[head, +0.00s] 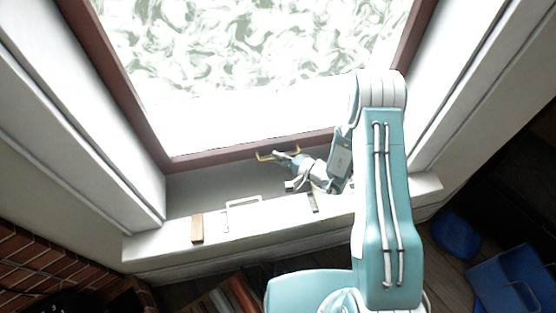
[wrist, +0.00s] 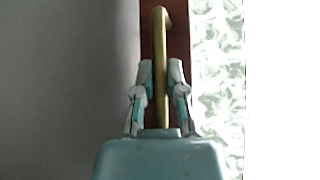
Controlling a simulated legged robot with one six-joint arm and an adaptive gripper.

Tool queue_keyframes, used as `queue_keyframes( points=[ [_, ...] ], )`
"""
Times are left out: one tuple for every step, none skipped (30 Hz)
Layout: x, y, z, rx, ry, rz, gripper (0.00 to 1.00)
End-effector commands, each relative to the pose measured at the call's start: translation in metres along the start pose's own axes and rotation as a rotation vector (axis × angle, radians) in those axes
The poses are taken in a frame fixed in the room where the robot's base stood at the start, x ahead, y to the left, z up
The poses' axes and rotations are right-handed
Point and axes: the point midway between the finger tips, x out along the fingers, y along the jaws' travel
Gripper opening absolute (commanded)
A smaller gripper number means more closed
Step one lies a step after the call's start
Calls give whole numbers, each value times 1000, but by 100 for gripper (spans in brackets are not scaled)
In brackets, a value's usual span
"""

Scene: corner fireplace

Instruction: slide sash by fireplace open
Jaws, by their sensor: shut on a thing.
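The window sash has a brown-red frame (head: 225,157) around a bright, patterned pane (head: 250,50) in the head view. A brass handle (head: 264,155) is fixed on its bottom rail; in the wrist view the handle (wrist: 160,40) runs upright in front of the brown rail (wrist: 179,40). My gripper (head: 282,154) reaches the handle from the right in the head view. In the wrist view its two fingers (wrist: 160,85) stand on either side of the brass bar and are shut on it. The handle's lower end is hidden by my gripper's body.
A white sill (head: 265,214) lies below the sash, with a small wooden block (head: 197,228), a thin white frame-like item (head: 242,203) and a dark small piece (head: 312,202). Brick (head: 40,258) shows at lower left. Blue bins (head: 510,283) stand on the floor at lower right.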

Motion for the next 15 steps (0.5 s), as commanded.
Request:
queue_keyframes(
  points=[
    [-1,-13,2,-6,-4,-7,0],
    [-2,-19,3,-6,-5,-8,0],
    [-3,-28,5,-8,-5,-8,0],
    [-4,-36,6,-9,-5,-10,0],
    [-6,-44,7,-8,-6,-10,0],
    [-7,-55,9,-10,-6,-11,0],
    [-8,-63,10,-10,-6,-11,0],
    [-10,-72,11,-10,-6,-11,0],
    [-12,-83,13,-11,-6,-11,0],
    [-13,-92,15,-11,-6,-12,0],
    [-14,-101,16,-12,-6,-12,0],
    [-16,-112,18,-11,-6,-12,0],
    [-17,-121,19,-12,-6,-12,0],
    [-19,-129,20,-11,-7,-12,0],
    [-20,-140,22,-11,-7,-11,0]
  ],
)
